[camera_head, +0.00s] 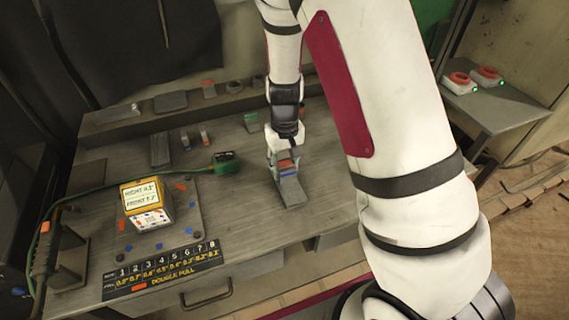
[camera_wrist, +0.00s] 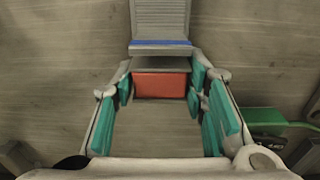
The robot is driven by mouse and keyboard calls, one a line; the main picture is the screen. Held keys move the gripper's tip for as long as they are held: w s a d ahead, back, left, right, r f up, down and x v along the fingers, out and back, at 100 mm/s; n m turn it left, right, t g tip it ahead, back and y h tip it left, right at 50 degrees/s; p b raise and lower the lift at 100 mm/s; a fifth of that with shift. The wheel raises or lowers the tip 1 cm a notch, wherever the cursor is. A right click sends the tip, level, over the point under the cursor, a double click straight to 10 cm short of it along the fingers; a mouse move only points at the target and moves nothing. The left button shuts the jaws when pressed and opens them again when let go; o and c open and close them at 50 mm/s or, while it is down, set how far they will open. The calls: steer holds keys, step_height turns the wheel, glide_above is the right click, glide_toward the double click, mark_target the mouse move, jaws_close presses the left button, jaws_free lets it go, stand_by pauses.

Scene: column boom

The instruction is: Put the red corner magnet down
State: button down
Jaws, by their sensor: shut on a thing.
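The red corner magnet shows as a red face (camera_wrist: 160,85) between the teal pads in the wrist view. In the head view a small red patch of it (camera_head: 285,163) shows at the fingertips. My gripper (camera_wrist: 161,92) is shut on it, one pad at each side. In the head view my gripper (camera_head: 283,165) points down at the middle of the workbench (camera_head: 240,190). A grey ribbed block with a blue band (camera_wrist: 160,25) lies directly beyond the magnet; in the head view it is a grey slab (camera_head: 292,191). Whether the magnet touches the bench or the block I cannot tell.
A yellow display box (camera_head: 146,196) and a number strip (camera_head: 160,270) are at the left. A green cable with a connector (camera_head: 226,162) crosses the bench left of my gripper. Small blocks (camera_head: 195,138) stand behind. Bare bench lies between the display and the slab.

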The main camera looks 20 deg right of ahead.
mark_target(285, 163)
steer(key=c, duration=1)
jaws_free()
steer(key=shift+f, duration=0.15)
steer(key=shift+o, duration=0.2)
steer(key=s+r+t+y, duration=0.1)
steer(key=s+r, duration=0.3)
steer(key=r, duration=0.8)
steer(key=s+r+t, duration=0.1)
steer(key=s+r, duration=0.4)
steer(key=r, duration=0.8)
steer(key=s+r+t+h, duration=0.1)
steer(key=s+r+t, duration=0.2)
steer(key=s, duration=0.9)
step_height(285, 163, up, 3)
steer(key=shift+s+f, duration=0.1)
steer(key=shift+s, duration=0.05)
